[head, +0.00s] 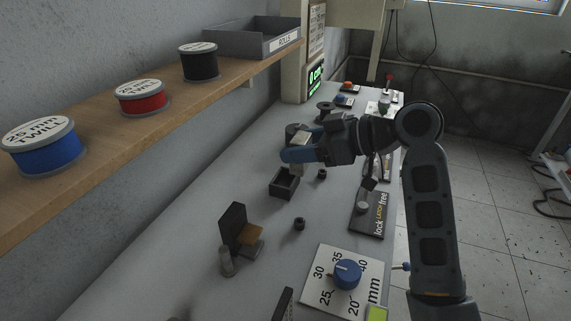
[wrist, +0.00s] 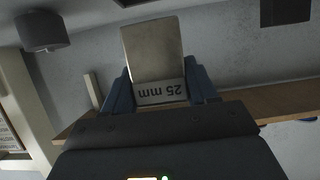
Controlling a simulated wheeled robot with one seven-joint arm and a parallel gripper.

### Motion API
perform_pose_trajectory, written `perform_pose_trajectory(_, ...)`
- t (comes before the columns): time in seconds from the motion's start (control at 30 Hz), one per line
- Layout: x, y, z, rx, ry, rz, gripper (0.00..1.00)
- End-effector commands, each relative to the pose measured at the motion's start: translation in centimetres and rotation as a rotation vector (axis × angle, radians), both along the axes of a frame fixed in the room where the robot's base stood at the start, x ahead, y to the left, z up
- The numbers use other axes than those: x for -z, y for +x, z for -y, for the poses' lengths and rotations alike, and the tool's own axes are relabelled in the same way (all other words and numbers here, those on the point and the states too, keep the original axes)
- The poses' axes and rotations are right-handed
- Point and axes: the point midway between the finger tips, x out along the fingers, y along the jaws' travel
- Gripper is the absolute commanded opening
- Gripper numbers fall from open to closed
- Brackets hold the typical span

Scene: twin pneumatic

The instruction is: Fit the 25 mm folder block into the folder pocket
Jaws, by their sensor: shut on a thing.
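The 25 mm folder block (wrist: 152,52) is a tan-grey metal piece with a white "25 mm" label, which appears upside down in the wrist view. My gripper (wrist: 160,88) is shut on it with blue fingers on either side. In the head view my gripper (head: 300,153) is above the bench, and a small pale part of the block (head: 301,139) shows beside the fingers. A dark open-topped box (head: 284,184) stands on the bench just below and nearer than the gripper; it looks like the folder pocket. The block is above it and apart from it.
A dark upright plate with a brown piece (head: 233,227), a small black knob (head: 299,224), a blue dial on a marked card (head: 347,274) and a "lock latch free" panel (head: 367,214) are on the bench. A shelf (head: 150,110) with spools runs along the left.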

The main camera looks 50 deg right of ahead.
Motion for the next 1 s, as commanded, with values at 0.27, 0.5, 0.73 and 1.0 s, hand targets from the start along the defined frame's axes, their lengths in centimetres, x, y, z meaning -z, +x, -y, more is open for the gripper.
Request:
perform_pose_trajectory(0.27,2.0,3.3,-0.8,0.0,-0.001,0.0,0.19)
perform_pose_trajectory(0.5,4.7,3.4,-0.9,0.002,0.002,-0.003,0.19)
perform_pose_trajectory(0.73,6.1,3.4,-0.8,0.001,0.0,0.001,0.19)
perform_pose_trajectory(1.0,6.4,3.4,-0.9,0.001,0.0,0.001,0.19)
